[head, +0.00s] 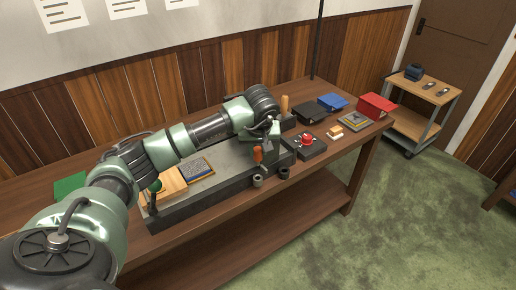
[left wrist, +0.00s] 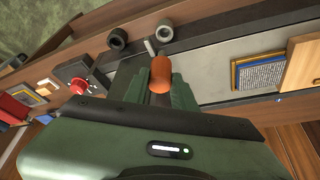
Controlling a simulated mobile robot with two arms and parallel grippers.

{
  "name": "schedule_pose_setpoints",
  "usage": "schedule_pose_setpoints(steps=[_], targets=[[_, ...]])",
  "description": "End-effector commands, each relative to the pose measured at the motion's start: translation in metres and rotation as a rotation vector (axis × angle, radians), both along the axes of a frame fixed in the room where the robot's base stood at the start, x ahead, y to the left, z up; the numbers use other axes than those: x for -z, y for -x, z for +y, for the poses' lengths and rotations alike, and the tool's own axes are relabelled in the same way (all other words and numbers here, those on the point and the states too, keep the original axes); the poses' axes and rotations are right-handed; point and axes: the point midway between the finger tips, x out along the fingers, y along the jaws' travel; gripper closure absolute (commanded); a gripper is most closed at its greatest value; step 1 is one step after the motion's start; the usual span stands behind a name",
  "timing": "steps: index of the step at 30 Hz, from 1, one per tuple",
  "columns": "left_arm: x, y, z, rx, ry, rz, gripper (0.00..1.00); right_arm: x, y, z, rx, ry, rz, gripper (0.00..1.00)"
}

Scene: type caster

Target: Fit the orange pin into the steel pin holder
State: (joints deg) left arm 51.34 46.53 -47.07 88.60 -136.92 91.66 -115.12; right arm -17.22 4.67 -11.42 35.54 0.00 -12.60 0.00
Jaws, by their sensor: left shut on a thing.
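My left gripper (head: 264,147) is shut on the orange pin (head: 258,155) near the front edge of the long tray. In the left wrist view, the round orange end of the pin (left wrist: 160,76) sits between the green fingers (left wrist: 160,90). A short grey rod shows just beyond it; I cannot tell whether it belongs to the pin. A grey hollow cylinder (head: 258,181), which looks like the steel pin holder, stands below the pin at the tray's front side; it also shows in the left wrist view (left wrist: 165,31). The pin appears apart from it. My right gripper is out of view.
A darker cylinder (head: 284,174) stands right of the grey one. A red-button box (head: 307,146), black box (head: 309,111), blue box (head: 332,102) and red box (head: 376,106) lie to the right.

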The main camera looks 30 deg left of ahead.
Motion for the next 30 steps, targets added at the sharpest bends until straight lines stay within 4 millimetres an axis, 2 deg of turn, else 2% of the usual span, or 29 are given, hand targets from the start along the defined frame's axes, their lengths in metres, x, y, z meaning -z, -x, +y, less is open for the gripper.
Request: schedule_pose_setpoints(steps=[6, 13, 30], targets=[[0.025, 0.0, 0.001, -0.002, -0.001, 0.001, 1.0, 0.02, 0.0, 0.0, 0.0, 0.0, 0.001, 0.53], [0.044, 0.0, 0.0, 0.0, -0.001, 0.001, 1.0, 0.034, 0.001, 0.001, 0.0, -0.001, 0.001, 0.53], [0.047, 0.0, 0.0, 0.0, 0.0, 0.0, 1.0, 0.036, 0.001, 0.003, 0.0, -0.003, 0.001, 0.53]])
